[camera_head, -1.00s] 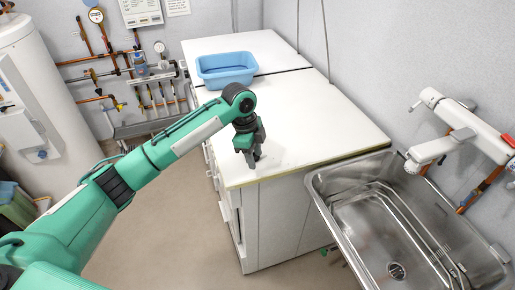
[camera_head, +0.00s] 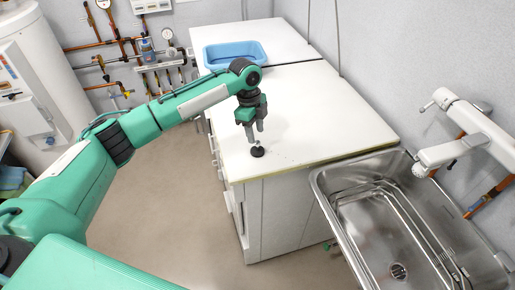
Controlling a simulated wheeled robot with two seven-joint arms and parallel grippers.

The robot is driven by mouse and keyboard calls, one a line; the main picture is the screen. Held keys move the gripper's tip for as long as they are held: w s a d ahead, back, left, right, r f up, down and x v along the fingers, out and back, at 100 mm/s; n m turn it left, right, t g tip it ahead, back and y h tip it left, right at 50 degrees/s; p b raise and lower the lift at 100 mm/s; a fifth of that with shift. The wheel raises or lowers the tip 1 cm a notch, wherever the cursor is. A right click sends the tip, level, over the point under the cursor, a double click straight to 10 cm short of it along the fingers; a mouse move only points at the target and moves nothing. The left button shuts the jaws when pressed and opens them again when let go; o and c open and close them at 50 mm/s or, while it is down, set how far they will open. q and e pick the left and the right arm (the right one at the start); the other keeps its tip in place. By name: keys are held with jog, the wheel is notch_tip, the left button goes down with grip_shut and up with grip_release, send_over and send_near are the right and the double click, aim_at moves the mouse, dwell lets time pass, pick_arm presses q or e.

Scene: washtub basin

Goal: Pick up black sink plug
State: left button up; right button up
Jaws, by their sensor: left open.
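The black sink plug (camera_head: 257,152) is a small dark disc near the front corner of the white countertop. My left gripper (camera_head: 256,138) points down right above it with its fingers open. The fingertips are very close to the plug's top; I cannot tell whether they touch it or reach around it. The plug appears to rest on the countertop. My right gripper is not in view.
A light blue basin (camera_head: 235,55) stands on the far counter. A steel sink (camera_head: 372,200) with a white wall faucet (camera_head: 455,145) is at the right. The countertop (camera_head: 320,110) around the plug is mostly clear.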

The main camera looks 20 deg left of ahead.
aim_at(257, 142)
pick_arm(q)
jog(key=shift+d+f+p, duration=0.1)
jog(key=shift+f+p, duration=0.2)
jog(key=shift+f, duration=0.3)
jog(key=f, duration=0.2)
jog(key=f+p, duration=0.1)
jog(key=f, duration=0.1)
jog(key=shift+s+d+f, duration=0.1)
jog(key=shift+s+d, duration=0.05)
jog(key=shift+d, duration=0.15)
jog(key=c, duration=0.9)
grip_shut()
